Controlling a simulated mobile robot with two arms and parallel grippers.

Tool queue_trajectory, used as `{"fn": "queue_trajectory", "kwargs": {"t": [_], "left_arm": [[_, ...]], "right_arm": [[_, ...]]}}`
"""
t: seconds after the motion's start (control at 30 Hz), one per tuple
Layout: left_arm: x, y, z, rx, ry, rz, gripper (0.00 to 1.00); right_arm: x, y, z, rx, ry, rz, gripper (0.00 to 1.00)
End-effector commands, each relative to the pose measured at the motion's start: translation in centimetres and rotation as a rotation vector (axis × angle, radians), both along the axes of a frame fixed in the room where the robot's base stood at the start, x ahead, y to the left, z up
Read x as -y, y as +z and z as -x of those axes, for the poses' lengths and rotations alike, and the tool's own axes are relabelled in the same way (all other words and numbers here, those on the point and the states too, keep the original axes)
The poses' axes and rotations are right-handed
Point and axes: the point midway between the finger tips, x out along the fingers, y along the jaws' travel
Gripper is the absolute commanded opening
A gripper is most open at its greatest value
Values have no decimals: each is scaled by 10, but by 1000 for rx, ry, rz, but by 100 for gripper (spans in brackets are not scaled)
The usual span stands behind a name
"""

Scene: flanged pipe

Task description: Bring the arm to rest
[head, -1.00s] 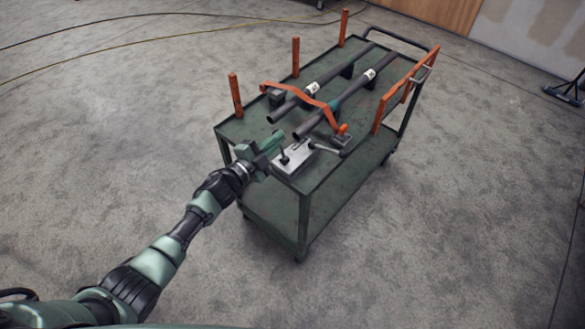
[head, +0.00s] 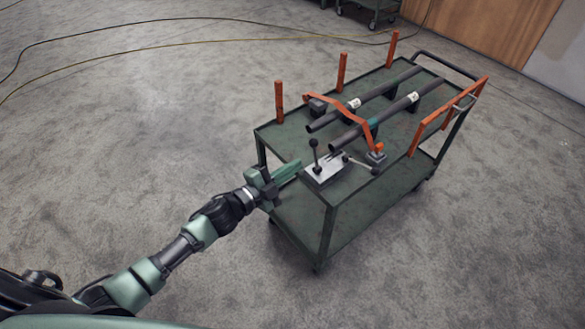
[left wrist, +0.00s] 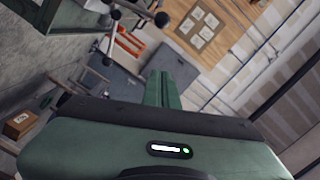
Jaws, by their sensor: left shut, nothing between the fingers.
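My left arm reaches in from the lower left of the head view. Its gripper (head: 286,171) is at the near left corner of a green cart, beside a metal plate (head: 325,171) with black ball-knobbed levers. The gripper is shut and empty. In the left wrist view its closed green fingers (left wrist: 161,90) point up the picture, with nothing between them. I cannot tell from the head view whether the fingers touch the cart edge. My right gripper is not in view.
The green cart (head: 285,148) carries two dark pipes (head: 372,123) under an orange strap (head: 352,110). Orange posts (head: 279,101) stand along its left side and an orange rail (head: 447,117) along its right. Cables (head: 150,22) lie on the floor behind. The floor left of the cart is clear.

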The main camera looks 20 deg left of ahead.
Motion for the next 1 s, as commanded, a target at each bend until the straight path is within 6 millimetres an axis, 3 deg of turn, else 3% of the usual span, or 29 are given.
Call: {"fn": "queue_trajectory", "kwargs": {"t": [0.17, 0.57, 0.67, 0.77, 0.87, 1.0], "left_arm": [[-1, 0, 0, 0, 1, 0, 0], [-3, -8, 1, -19, 13, 7, 0], [-15, -39, 3, -95, 66, 30, 0], [-36, -97, 15, -233, 163, 70, 0], [-59, -165, 41, -400, 282, 115, 0], [-84, -255, 96, -629, 443, 173, 0]], "right_arm": [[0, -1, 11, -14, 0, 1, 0], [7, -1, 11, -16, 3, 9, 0], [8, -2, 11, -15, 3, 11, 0], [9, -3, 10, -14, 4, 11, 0], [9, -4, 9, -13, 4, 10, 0], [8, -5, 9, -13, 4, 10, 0]]}}
